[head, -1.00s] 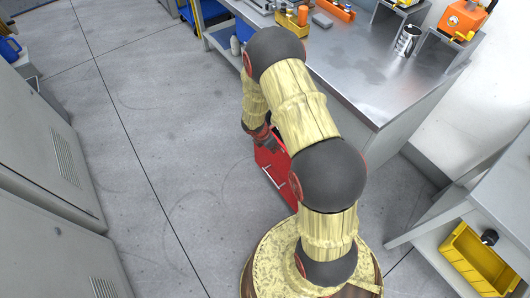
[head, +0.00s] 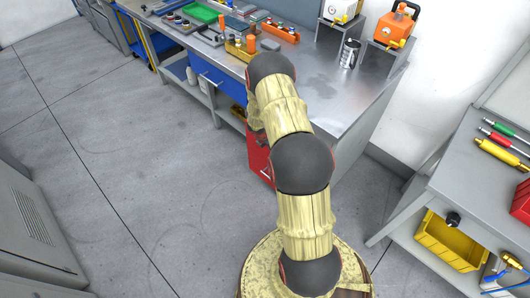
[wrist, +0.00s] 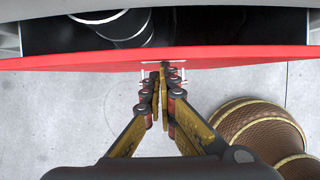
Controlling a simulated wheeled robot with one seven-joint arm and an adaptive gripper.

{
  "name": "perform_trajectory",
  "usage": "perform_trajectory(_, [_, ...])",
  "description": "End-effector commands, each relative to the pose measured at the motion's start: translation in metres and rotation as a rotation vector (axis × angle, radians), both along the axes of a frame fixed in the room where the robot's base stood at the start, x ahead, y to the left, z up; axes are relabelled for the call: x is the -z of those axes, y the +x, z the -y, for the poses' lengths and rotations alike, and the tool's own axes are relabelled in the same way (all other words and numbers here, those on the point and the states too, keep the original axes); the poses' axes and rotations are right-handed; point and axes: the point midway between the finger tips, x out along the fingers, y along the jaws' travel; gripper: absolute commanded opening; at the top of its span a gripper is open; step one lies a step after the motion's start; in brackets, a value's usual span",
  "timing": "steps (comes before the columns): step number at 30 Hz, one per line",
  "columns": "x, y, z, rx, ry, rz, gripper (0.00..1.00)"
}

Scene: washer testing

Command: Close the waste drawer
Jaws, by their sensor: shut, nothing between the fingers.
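The waste drawer has a red front. In the head view the red front (head: 259,162) shows left of my arm, beside the workbench's end, partly covered by the arm. In the wrist view the red front (wrist: 80,62) spans the picture, with a dark interior and a metallic cylinder (wrist: 115,25) behind its top edge, so the drawer stands at least partly open. My gripper (wrist: 166,70) is shut and empty, its fingertips at the middle of the red front by a small pale handle. I cannot tell whether they touch. The gripper is hidden in the head view.
The metal workbench (head: 325,95) carries tools and machines, with a blue drawer (head: 218,84) beneath. A grey shelf table with a yellow bin (head: 448,240) stands at the right. A grey cabinet (head: 35,235) is at the lower left. The floor between is clear.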

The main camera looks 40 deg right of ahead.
Motion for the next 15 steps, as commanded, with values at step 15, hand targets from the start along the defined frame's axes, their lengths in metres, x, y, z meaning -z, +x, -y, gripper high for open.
perform_trajectory(15, [-0.001,0.002,0.052,0.001,0.0,0.0,0.0])
